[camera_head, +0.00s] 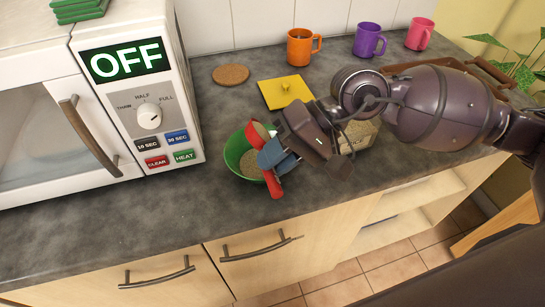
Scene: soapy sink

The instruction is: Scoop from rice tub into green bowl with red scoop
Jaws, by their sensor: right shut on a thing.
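The green bowl (233,154) stands on the counter to the right of the microwave, with beige grains in it. The red scoop (253,135) is over the bowl; its head looks tilted and shows beige inside, and its handle (274,187) sticks out below the jaws. My right gripper (272,160) is shut on the red scoop at the bowl's right side and hides part of the bowl. The rice tub (358,136) is right of the gripper, partly hidden by my right arm. My left gripper is out of view.
The microwave (188,100) reads OFF and stands close left of the bowl. A yellow lid (272,95), a cork coaster (231,74), and orange (299,48), purple (366,41) and pink (417,36) mugs are behind. A brown tray (486,70) is at right. The front counter (150,235) is clear.

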